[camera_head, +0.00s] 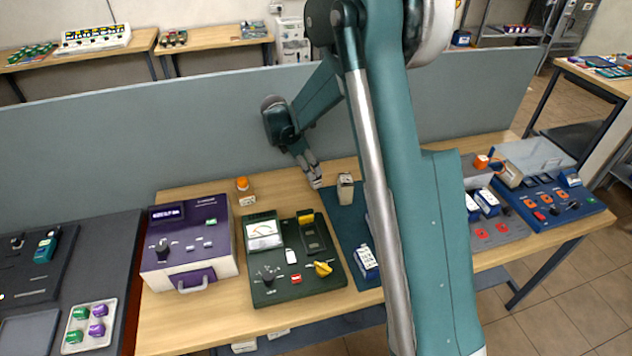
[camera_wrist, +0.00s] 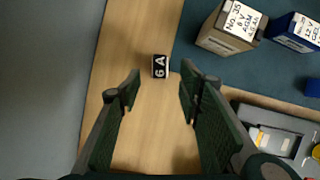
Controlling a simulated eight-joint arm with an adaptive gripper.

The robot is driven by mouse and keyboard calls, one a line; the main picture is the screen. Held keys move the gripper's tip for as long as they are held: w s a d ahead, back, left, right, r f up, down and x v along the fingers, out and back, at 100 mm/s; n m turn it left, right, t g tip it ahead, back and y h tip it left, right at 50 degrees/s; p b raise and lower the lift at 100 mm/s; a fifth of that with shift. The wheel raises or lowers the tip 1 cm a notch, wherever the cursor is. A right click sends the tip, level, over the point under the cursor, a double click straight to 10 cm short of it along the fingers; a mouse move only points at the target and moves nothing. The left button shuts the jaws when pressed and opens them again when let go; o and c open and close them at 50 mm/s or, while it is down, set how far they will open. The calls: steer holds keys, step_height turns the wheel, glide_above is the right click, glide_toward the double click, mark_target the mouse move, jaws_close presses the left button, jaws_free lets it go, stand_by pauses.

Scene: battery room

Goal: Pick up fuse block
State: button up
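A small black block marked "6 A" (camera_wrist: 160,66), which looks like the fuse block, lies on the bare wooden bench in the wrist view, beside the edge of a teal mat. My gripper (camera_wrist: 159,88) is open, with its two fingers on either side below the block in the picture. The block appears just beyond the fingertips, and nothing is visibly held. In the head view my gripper (camera_head: 313,173) points down over the back of the bench, left of the tan battery. I cannot make out the block clearly there.
The tan AGM battery (camera_wrist: 232,26) and a blue battery (camera_wrist: 292,32) stand on the teal mat (camera_wrist: 200,55). The green meter panel (camera_head: 277,293) and purple unit (camera_head: 187,240) are toward the left. A grey partition (camera_head: 180,130) rises behind the bench.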

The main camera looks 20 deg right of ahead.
mark_target(316, 179)
steer(key=shift+f, duration=0.1)
steer(key=shift+x, duration=1.2)
steer(key=shift+d+f, duration=0.1)
steer(key=shift+f, duration=0.05)
steer(key=shift+x, duration=2.45)
steer(key=c, duration=1)
